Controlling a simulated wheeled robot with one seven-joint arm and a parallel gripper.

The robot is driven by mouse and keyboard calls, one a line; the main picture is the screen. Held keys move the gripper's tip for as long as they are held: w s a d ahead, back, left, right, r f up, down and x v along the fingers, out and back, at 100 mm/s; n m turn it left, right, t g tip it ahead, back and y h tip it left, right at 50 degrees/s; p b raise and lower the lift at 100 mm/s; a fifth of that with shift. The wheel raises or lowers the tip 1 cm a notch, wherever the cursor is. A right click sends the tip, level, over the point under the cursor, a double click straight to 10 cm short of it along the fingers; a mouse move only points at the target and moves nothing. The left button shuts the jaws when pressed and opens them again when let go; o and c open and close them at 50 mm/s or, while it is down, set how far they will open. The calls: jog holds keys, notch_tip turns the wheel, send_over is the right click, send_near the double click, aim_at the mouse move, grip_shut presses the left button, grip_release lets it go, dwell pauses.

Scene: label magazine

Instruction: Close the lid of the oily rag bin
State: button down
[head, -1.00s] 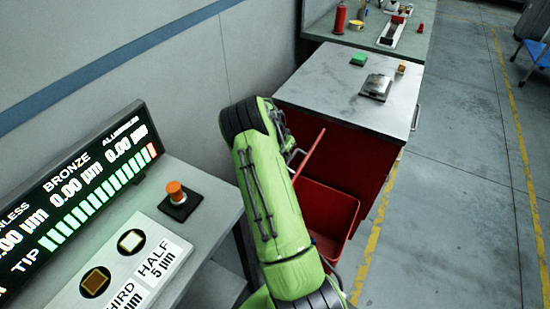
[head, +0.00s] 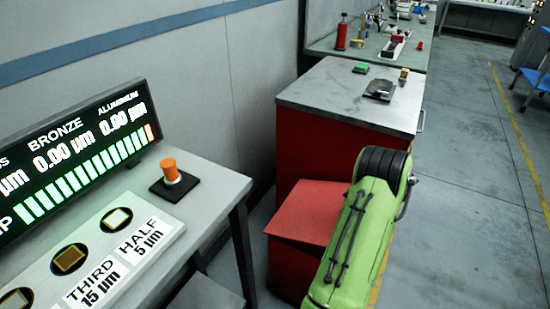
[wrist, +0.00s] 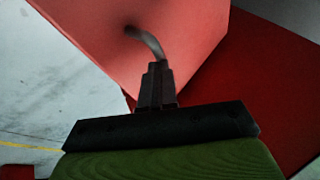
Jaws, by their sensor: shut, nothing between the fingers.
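The oily rag bin (head: 290,268) is a red box on the floor in front of the red cabinet. Its red lid (head: 308,208) lies over the mouth in the head view, and the inside is not visible. My arm covers the lid's right part, so I cannot tell whether it is fully seated. In the wrist view the lid (wrist: 195,45) fills the upper middle, with a curved grey handle (wrist: 148,40). My gripper (wrist: 157,72) is shut and empty, its tips close to the handle; contact is unclear. The head view hides the gripper behind my arm.
A grey-topped red cabinet (head: 335,98) stands behind the bin, holding a green block (head: 361,68) and a small scale (head: 379,89). At left, a bench carries an orange button (head: 170,170) and a display (head: 75,160). Open floor (head: 470,190) lies to the right.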

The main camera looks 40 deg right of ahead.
jog(key=s+d+f+t+b, duration=0.1)
jog(key=s+f, duration=0.3)
jog(key=f, duration=0.6)
jog(key=shift+m+t+y, duration=0.3)
jog(key=shift+t, duration=0.4)
jog(key=shift+f, duration=0.15)
